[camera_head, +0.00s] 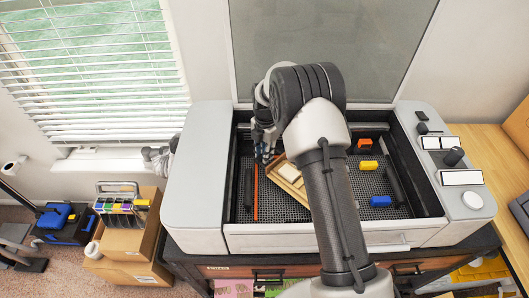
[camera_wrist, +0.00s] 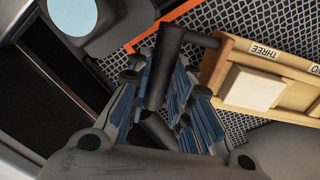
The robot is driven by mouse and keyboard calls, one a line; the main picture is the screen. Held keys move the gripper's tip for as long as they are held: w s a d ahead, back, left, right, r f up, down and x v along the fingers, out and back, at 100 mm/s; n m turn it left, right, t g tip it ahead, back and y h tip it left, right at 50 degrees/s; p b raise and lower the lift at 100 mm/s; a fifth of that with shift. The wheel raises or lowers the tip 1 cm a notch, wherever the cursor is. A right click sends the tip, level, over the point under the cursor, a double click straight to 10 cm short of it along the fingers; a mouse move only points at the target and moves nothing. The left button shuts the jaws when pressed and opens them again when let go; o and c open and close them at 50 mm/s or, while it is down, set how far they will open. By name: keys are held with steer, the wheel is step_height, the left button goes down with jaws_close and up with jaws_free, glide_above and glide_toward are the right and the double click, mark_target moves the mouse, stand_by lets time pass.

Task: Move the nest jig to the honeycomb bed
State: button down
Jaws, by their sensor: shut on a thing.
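The nest jig (camera_head: 289,181) is a light wooden tray with a pale block in it, set at an angle within the machine's bed area and partly hidden by my arm. In the wrist view the jig (camera_wrist: 228,68) shows a "THREE" label and a black bar handle (camera_wrist: 170,48) at its end. My gripper (camera_wrist: 160,95) is shut on this handle; it also shows in the head view (camera_head: 265,150). The honeycomb bed (camera_head: 275,209) is dark mesh directly under the jig. I cannot tell whether the jig touches it.
An orange-red strip (camera_head: 255,195) lies left of the jig. An orange block (camera_head: 364,146), a yellow block (camera_head: 368,166) and a blue block (camera_head: 380,201) sit on the right side of the bed. The machine's walls enclose the bed, and its grey lid (camera_head: 400,50) stands open behind.

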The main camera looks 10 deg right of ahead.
steer(key=shift+f, duration=0.1)
steer(key=shift+f+b, duration=0.5)
steer(key=shift+f, duration=0.1)
steer(key=shift+f+b, duration=0.4)
steer(key=shift+f, duration=0.4)
stand_by(0.3)
steer(key=c, duration=1.4)
jaws_free()
steer(key=shift+o, duration=0.2)
